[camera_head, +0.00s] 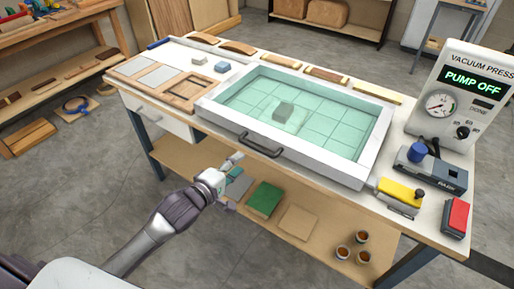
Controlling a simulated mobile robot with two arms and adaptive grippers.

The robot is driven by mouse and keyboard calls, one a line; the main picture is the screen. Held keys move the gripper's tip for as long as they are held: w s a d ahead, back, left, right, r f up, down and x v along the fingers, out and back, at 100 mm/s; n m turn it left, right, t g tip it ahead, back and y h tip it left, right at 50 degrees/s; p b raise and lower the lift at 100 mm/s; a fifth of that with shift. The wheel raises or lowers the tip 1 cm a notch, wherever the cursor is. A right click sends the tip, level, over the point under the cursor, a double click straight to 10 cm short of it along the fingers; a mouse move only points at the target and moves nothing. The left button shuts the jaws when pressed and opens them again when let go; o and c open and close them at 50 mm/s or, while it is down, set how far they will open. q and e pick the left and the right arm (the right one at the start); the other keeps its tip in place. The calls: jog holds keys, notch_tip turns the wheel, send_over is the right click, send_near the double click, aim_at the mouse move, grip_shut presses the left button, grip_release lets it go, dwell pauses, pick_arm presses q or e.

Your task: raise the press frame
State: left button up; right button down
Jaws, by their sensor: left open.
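The press frame (279,155) is a white rectangular frame around a pale green, see-through sheet with a grid beneath it. It lies flat on the workbench, and a small grey block shows in its middle (284,111). A dark handle (262,145) is on its front side. My left gripper (233,163) is open and empty, just in front of the bench edge, a little left of and below the handle and apart from it. My right gripper is not in view.
A vacuum press unit (441,95) reading "PUMP OFF" stands at the right. Wooden panels (184,90) lie left of the frame. The lower shelf (185,165) holds several items.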

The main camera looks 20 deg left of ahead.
aim_at(257, 147)
pick_arm(q)
jog(key=x, duration=1.1)
jog(key=shift+s, duration=0.1)
grip_shut()
